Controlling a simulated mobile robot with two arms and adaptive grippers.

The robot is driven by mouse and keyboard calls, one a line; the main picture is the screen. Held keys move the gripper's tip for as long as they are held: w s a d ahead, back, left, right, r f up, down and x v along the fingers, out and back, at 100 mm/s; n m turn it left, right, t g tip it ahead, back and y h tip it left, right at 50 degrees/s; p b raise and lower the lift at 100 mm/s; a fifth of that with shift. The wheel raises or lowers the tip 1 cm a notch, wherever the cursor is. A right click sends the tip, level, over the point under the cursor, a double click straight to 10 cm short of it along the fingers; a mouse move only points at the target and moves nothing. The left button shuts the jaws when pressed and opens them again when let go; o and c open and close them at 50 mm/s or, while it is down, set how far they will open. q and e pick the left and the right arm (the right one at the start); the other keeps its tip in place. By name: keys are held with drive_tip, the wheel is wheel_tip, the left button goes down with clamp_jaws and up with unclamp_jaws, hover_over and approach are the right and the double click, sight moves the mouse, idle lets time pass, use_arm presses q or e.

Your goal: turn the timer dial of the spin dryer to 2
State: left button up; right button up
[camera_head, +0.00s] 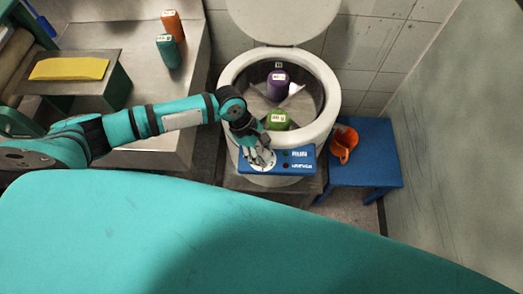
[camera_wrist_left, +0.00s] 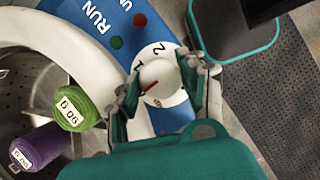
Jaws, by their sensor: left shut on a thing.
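The spin dryer (camera_head: 331,92) is a white round tub with its lid open. Its blue control panel (camera_head: 296,161) is at the front. My left gripper (camera_head: 262,156) is over the left part of the panel. In the left wrist view, its fingers (camera_wrist_left: 161,88) are shut on the pale round knob of the timer dial (camera_wrist_left: 158,74), one finger on each side. A red pointer mark on the knob points to the lower left. The 2 is printed above the knob, so the mark points away from it. My right gripper is not in view.
A purple spool (camera_head: 278,80) and a green spool (camera_head: 277,119) are in the drum. A blue stool (camera_head: 376,165) with an orange jug (camera_head: 343,143) stands at right, near the wall. Orange (camera_head: 172,23) and teal (camera_head: 167,50) bottles stand on the counter at left.

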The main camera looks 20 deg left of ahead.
use_arm(q)
drive_tip(key=shift+r, duration=0.1)
drive_tip(key=shift+d+r+m+g+p, duration=0.1)
drive_tip(key=shift+m+g+p, duration=0.2)
drive_tip(key=shift+m+p, duration=0.5)
drive_tip(key=shift+m+g+p, duration=0.3)
drive_tip(key=shift+m+p, duration=0.4)
drive_tip(key=m+g+y+p, duration=0.1)
drive_tip(key=m, duration=0.3)
drive_tip(key=shift+w, duration=0.15)
drive_tip(key=m+g+y+p, duration=0.1)
drive_tip(key=m, duration=0.3)
drive_tip(key=shift+d, duration=0.1)
drive_tip(key=m+y, duration=0.2)
drive_tip(key=m, duration=0.2)
drive_tip(key=shift+m+g+p, duration=0.3)
drive_tip(key=shift+g+p, duration=0.05)
drive_tip(key=shift+g, duration=0.05)
drive_tip(key=m+y, duration=0.1)
drive_tip(key=m, duration=0.3)
drive_tip(key=shift+d+y+p, duration=0.15)
drive_tip(key=shift+y+p, duration=0.25)
drive_tip(key=shift+m+t+y+p, duration=0.35)
drive_tip(key=shift+m+t+y, duration=0.2)
drive_tip(key=shift+m, duration=1.45)
